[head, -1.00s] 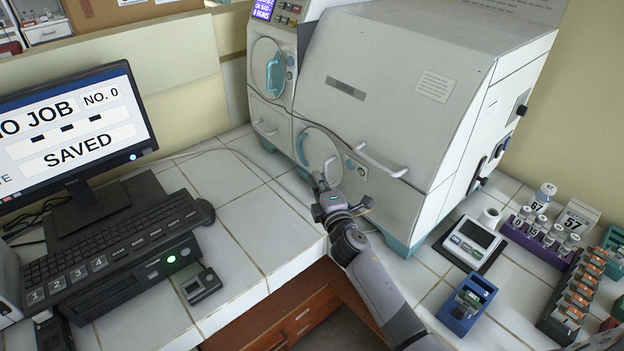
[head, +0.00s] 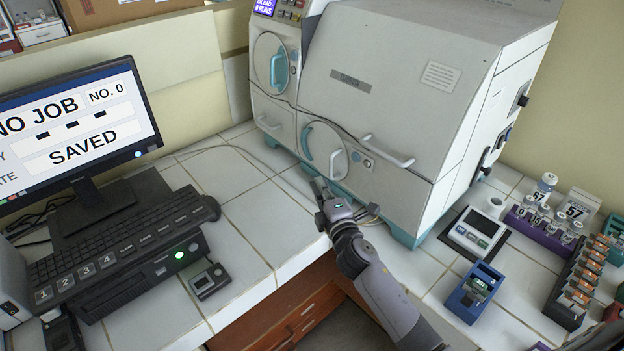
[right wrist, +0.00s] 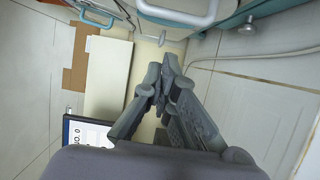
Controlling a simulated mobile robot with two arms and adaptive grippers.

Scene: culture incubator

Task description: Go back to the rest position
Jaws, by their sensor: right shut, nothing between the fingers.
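My right gripper (head: 317,187) is shut and empty, in front of and below the lower round door (head: 323,145) of the white culture incubator (head: 400,90). My right arm reaches up to it from the bottom right of the head view. In the right wrist view, the two dark fingers (right wrist: 167,78) come together at their tips with nothing between them. A light handle (right wrist: 178,12) of the incubator shows beyond them at the top. My left gripper is not in view.
A monitor (head: 75,125), keyboard (head: 110,240) and small grey device (head: 205,280) are on the left. A scale (head: 475,232), blue holder (head: 474,289), purple vial rack (head: 545,228) and slide rack (head: 580,288) stand on the right. White tiles between are largely clear.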

